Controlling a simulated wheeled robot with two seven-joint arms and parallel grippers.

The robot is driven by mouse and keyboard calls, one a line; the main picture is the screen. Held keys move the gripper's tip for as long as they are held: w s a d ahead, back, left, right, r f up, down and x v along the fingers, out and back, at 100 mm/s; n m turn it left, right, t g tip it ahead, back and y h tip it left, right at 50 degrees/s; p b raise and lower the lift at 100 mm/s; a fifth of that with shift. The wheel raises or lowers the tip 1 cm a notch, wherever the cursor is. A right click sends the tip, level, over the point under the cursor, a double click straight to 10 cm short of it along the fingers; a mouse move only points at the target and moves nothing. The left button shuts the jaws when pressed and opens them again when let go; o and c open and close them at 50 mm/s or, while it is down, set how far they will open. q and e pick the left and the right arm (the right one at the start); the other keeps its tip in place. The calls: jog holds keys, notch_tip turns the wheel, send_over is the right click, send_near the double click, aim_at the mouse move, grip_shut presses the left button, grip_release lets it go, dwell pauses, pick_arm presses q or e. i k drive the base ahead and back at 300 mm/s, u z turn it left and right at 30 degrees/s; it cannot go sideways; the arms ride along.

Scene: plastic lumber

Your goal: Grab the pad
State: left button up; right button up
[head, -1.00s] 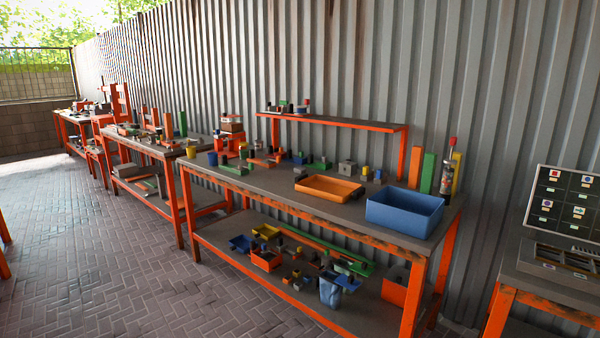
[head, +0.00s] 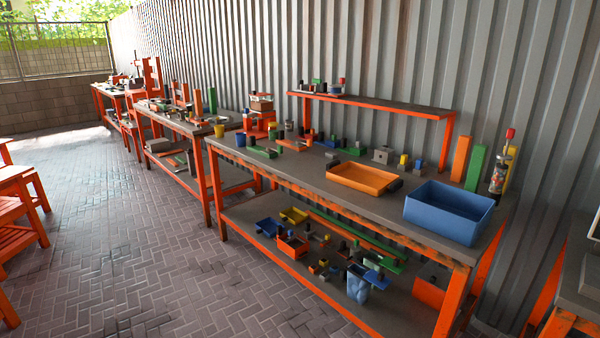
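No object in the head view can be clearly told as the pad. The nearest long workbench (head: 330,203) has a grey top and orange legs, and many small parts lie on it. An orange tray (head: 364,179) and a blue bin (head: 449,211) stand at its right end. Small dark and coloured blocks lie along its back, too small to name surely. Neither of my grippers is in view.
A raised shelf (head: 380,104) stands at the back of the bench, against a corrugated metal wall (head: 500,60). More benches run away to the left. An orange wooden seat (head: 22,200) is at the left edge. The brick floor (head: 120,240) between is clear.

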aim_at(330, 155)
jog(key=u, duration=0.9)
jog(key=i, duration=3.55)
jog(key=z, duration=1)
